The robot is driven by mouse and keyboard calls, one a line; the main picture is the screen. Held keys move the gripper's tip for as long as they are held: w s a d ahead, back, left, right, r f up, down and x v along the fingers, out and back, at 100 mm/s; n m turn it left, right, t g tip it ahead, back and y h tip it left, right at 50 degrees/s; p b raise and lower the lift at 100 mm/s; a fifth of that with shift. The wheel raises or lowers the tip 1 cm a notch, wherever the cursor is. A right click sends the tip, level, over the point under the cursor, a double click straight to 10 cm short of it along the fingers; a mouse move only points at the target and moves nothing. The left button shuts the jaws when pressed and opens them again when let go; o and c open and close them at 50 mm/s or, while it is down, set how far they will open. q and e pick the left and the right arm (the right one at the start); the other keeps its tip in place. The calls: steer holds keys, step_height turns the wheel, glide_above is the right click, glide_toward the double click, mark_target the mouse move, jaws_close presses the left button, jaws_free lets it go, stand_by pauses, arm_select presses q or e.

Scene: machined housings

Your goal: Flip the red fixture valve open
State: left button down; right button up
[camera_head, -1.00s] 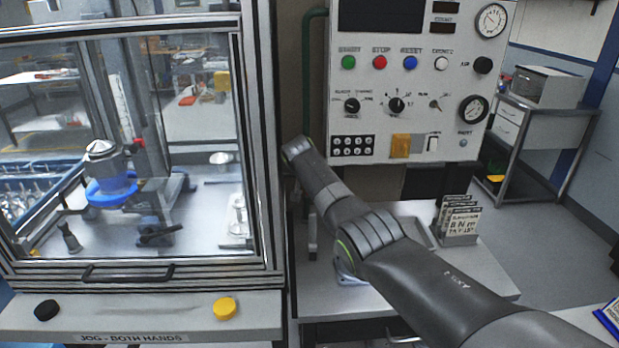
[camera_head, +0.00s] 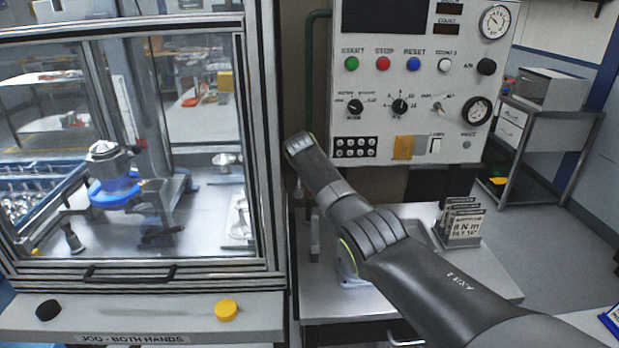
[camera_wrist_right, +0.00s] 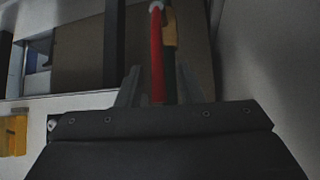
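In the right wrist view a narrow red bar (camera_wrist_right: 156,62), which looks like the valve's handle, stands upright with a yellow-orange part (camera_wrist_right: 170,28) along its right side. My right gripper (camera_wrist_right: 157,85) has its two fingers apart, one on each side of the red bar. I cannot tell whether either finger touches it. In the head view my right arm reaches from the lower right toward the gap between the glazed enclosure (camera_head: 262,150) and the control panel (camera_head: 420,85). The right gripper and the valve are hidden there. My left gripper is not in view.
The enclosure's frame stands close left of my right arm. A grey table (camera_head: 325,300) lies under the arm, with a rack of cards (camera_head: 460,222) on its right. A green pipe (camera_head: 308,60) runs down left of the control panel. A yellow button (camera_head: 227,310) sits at the front ledge.

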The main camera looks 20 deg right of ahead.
step_height(320, 180, up, 8)
steer(key=shift+f+b, duration=0.25)
steer(key=shift+b, duration=0.9)
steer(key=shift+r, duration=0.55)
